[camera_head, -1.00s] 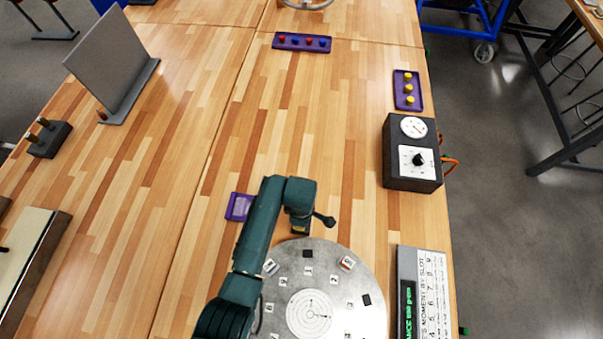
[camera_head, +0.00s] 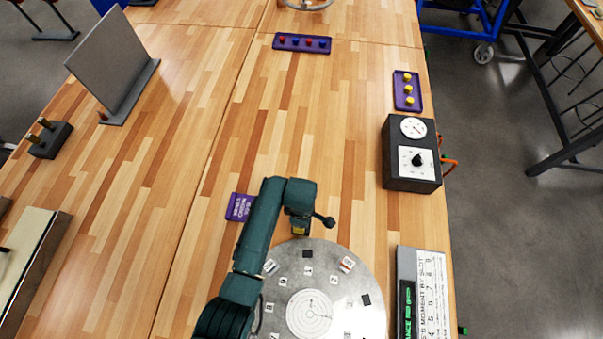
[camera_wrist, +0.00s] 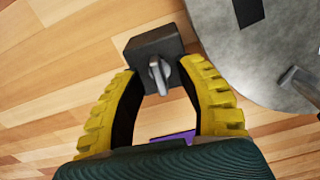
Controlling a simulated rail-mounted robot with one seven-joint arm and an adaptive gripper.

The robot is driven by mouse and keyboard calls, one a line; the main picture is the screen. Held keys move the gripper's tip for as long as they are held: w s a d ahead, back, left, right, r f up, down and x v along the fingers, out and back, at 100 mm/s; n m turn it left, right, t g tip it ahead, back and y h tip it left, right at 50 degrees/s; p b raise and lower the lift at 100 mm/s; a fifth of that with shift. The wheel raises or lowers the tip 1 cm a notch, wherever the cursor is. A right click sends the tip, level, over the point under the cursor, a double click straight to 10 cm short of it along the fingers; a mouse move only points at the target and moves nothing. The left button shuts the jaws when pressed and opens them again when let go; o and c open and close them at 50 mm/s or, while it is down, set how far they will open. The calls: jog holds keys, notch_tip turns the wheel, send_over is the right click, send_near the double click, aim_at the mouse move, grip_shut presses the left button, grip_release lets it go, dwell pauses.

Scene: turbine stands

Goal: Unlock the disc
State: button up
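The round grey metal disc (camera_head: 365,318) lies at the bottom of the head view, with numbered slots and a white ringed centre; its edge also shows at the upper right of the wrist view (camera_wrist: 225,68). A dark block (camera_wrist: 152,42) with a grey lever knob (camera_wrist: 158,76) stands beside the disc's edge. My gripper (camera_wrist: 161,72) is open, with its two yellow fingers on either side of the knob and visible gaps between. In the head view my gripper (camera_head: 300,227) is at the disc's far edge, and my arm hides the block there.
A black dial box (camera_head: 411,184) and a grey display panel (camera_head: 425,300) stand on the right. Purple trays of pegs (camera_head: 301,43) are farther back. The middle of the table is clear.

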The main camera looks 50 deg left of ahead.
jog(key=shift+o, duration=0.8)
jog(key=shift+r, duration=0.1)
notch_tip(320, 180, up, 5)
jog(key=p, duration=0.5)
